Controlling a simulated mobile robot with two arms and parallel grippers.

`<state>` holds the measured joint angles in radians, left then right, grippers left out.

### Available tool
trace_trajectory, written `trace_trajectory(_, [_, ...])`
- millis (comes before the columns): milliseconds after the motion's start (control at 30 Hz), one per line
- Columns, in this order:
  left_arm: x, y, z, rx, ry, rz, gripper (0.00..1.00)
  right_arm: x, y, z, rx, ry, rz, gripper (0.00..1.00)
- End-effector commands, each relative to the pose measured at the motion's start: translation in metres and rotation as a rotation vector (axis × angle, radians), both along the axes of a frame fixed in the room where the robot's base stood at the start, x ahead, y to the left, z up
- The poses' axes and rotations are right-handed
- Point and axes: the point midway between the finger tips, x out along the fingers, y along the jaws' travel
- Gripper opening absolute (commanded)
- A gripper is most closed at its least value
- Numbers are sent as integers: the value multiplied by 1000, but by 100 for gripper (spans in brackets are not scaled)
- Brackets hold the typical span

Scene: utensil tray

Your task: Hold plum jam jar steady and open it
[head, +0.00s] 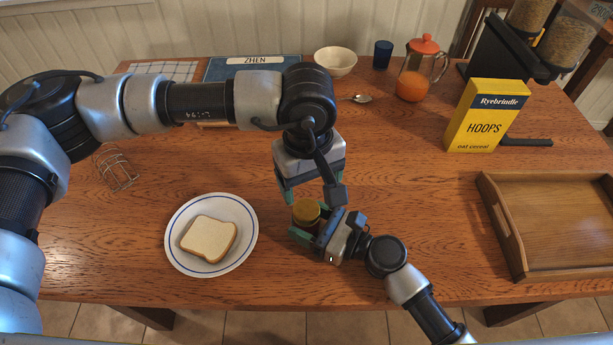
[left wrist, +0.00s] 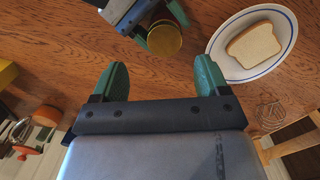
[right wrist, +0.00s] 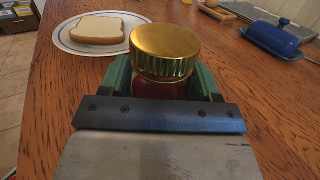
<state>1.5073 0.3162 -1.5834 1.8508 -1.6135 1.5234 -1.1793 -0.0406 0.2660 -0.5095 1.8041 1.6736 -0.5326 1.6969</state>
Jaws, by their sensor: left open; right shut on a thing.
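The plum jam jar has a gold ridged lid (head: 306,211) and stands upright on the table near its front middle. In the right wrist view its lid (right wrist: 164,50) sits on the dark red jar body (right wrist: 160,88). My right gripper (head: 312,238) is shut around the jar body, below the lid. My left gripper (head: 308,190) is open and empty, above and just behind the jar. In the left wrist view its two green fingers (left wrist: 160,78) are apart, and the lid (left wrist: 164,39) shows beyond them, not between them.
A plate (head: 181,257) with a bread slice (head: 209,236) lies left of the jar. A wooden tray (head: 496,222) is at the right. A yellow cereal box (head: 485,116), a juice jug (head: 411,88) and a bowl (head: 335,61) stand farther back.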

Motion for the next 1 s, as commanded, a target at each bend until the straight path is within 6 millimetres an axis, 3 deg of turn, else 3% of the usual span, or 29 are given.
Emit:
trace_trajectory(167, [4,7,-10,38,-24,-37,75,0,0,-1,0,1,1,0])
trace_trajectory(600, [4,6,-71,34,-23,-35,75,0,0,-1,0,1,1,0])
trace_trajectory(1000, [4,6,-80,34,-24,-34,75,0,0,-1,0,1,1,0])
